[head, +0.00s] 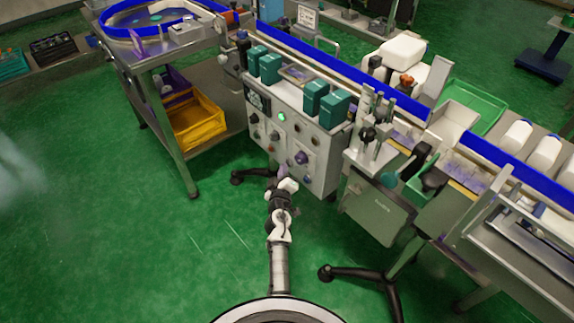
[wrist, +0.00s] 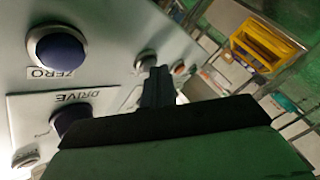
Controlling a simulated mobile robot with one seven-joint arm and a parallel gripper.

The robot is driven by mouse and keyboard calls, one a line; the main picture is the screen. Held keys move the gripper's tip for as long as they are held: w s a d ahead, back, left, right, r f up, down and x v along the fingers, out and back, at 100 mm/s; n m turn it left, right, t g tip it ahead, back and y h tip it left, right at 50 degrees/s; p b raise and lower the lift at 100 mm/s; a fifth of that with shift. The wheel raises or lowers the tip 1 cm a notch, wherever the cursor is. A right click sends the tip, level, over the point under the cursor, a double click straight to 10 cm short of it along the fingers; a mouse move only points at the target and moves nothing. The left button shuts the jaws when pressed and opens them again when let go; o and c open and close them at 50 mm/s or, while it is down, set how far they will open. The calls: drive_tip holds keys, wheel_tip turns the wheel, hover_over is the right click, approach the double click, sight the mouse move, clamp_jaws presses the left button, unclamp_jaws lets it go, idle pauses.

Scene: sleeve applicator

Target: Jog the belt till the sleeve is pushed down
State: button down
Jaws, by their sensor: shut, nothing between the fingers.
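My gripper (head: 287,185) is in front of the lower part of the grey control panel (head: 322,168) in the head view. In the wrist view my gripper (wrist: 157,75) is shut and empty, with its dark fingers close to the panel face. I cannot tell whether they touch it. A blue ZERO button (wrist: 58,50) and a dark blue DRIVE knob (wrist: 68,120), partly hidden by my gripper body, show at left in the wrist view. The belt line with its blue rail (head: 335,68) runs above the panel. I cannot make out the sleeve.
A green lamp or button (head: 281,117) glows on the panel. A yellow crate (head: 197,122) sits under the steel table at left. Black stand legs (head: 350,272) reach over the floor at right; the green floor at left is clear.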

idle(0.4)
drive_tip(key=shift+s+a, duration=0.45)
drive_tip(key=shift+a, duration=0.15)
drive_tip(key=shift+s+a+b, duration=0.6)
drive_tip(key=shift+s+a, duration=0.15)
drive_tip(key=shift+a, duration=0.3)
drive_tip(key=shift+s+a+b, duration=0.55)
drive_tip(key=shift+s+a, duration=0.15)
drive_tip(key=shift+a, duration=0.3)
idle(2.4)
drive_tip(key=a+m, duration=0.1)
drive_tip(key=m, duration=0.4)
drive_tip(key=s+a+m, duration=0.1)
drive_tip(key=m, duration=0.5)
drive_tip(key=s+a+m, duration=0.1)
drive_tip(key=m, duration=0.5)
drive_tip(key=shift+s+r+g+b, duration=0.1)
drive_tip(key=shift+r+g+b, duration=0.05)
drive_tip(key=shift+g+b, duration=0.25)
